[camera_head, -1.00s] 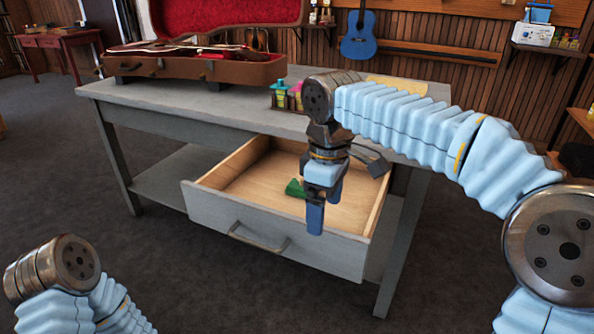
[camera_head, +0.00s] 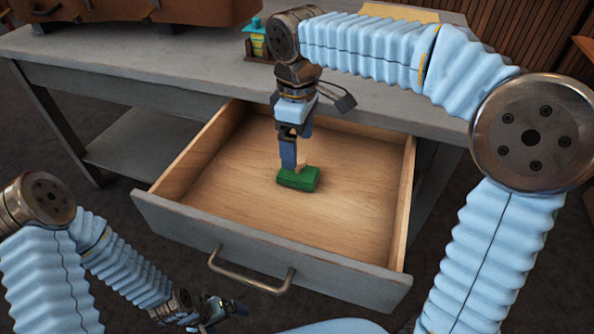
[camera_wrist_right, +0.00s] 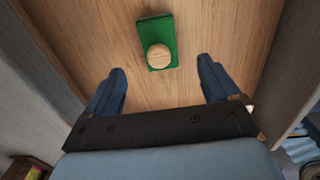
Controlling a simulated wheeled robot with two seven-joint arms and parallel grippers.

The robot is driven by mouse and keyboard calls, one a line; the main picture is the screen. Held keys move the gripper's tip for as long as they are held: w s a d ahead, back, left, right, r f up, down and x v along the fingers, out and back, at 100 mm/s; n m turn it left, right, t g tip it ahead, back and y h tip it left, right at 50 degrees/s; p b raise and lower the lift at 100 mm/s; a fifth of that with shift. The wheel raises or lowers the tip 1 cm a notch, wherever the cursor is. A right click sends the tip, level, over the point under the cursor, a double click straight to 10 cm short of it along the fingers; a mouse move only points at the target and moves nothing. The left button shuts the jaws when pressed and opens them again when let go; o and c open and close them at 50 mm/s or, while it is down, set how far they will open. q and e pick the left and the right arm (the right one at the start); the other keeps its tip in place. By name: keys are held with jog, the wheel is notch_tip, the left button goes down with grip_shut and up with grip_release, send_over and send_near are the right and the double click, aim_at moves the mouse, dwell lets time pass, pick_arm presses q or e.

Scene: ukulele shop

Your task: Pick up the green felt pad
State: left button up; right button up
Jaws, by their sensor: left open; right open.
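The green felt pad (camera_head: 297,180) is a small green block with a round pale wooden knob on top. It lies on the floor of the open drawer (camera_head: 345,210). It also shows in the right wrist view (camera_wrist_right: 165,29), ahead of the fingertips and near the midline between them. My right gripper (camera_head: 289,168) points down into the drawer, just behind the pad and partly overlapping it in the head view. Its two blue fingers are apart and empty in the right wrist view (camera_wrist_right: 162,85). My left gripper (camera_head: 222,312) is low in front of the drawer, small and partly blurred.
The drawer has wooden side walls and a grey front with a metal handle (camera_head: 250,274). The grey table top (camera_head: 170,62) extends over its rear. A brown case (camera_head: 130,12) and a small rack of bottles (camera_head: 257,45) stand on the table. The rest of the drawer floor is clear.

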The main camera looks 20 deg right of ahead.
aim_at(300, 171)
jog(key=f, duration=0.8)
jog(key=shift+s+d, duration=0.1)
jog(key=shift+d, duration=0.15)
jog(key=c, duration=1.3)
